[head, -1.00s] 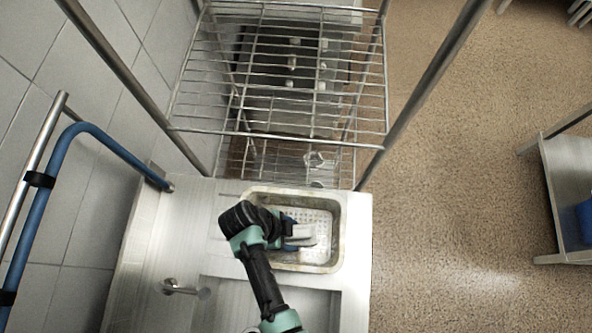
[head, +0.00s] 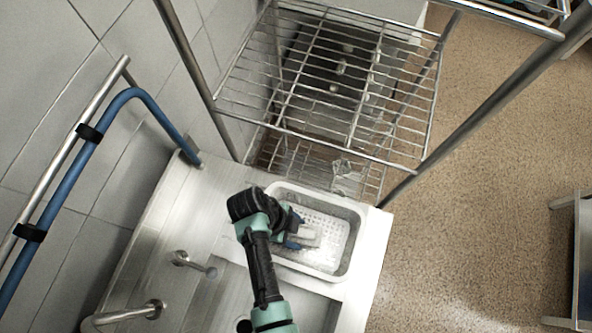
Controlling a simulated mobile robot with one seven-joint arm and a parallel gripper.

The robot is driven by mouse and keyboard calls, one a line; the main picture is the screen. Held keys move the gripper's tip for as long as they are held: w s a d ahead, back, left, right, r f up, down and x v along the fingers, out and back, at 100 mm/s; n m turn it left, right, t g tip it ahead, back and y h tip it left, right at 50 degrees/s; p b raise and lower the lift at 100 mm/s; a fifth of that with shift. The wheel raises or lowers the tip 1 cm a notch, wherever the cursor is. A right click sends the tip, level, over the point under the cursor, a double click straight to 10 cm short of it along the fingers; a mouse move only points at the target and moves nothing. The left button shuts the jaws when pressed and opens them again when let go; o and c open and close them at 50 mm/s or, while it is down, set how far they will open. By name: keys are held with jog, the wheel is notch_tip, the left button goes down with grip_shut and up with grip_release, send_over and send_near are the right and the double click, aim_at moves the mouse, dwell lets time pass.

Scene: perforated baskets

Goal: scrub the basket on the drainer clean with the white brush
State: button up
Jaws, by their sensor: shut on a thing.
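The perforated basket (head: 341,247) lies on the drainer (head: 374,262) beside the sink. It is pale grey-white, and no clear brown marks show on its visible rim and floor. My gripper (head: 297,234) reaches into the basket from the left. It is shut on the white brush (head: 309,237), which is low over the basket's floor. I cannot tell whether the bristles touch the floor. My arm and gripper hide the basket's left side.
The sink bowl (head: 232,298) is in front of the basket, with a tap (head: 190,260) at its left. A wire rack (head: 330,75) stands behind. A blue hose (head: 62,190) runs along the tiled wall at left. Open floor (head: 490,190) lies to the right.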

notch_tip(320, 180, up, 11)
jog(key=p, duration=0.9)
jog(key=shift+r, duration=0.2)
jog(key=shift+f, duration=0.15)
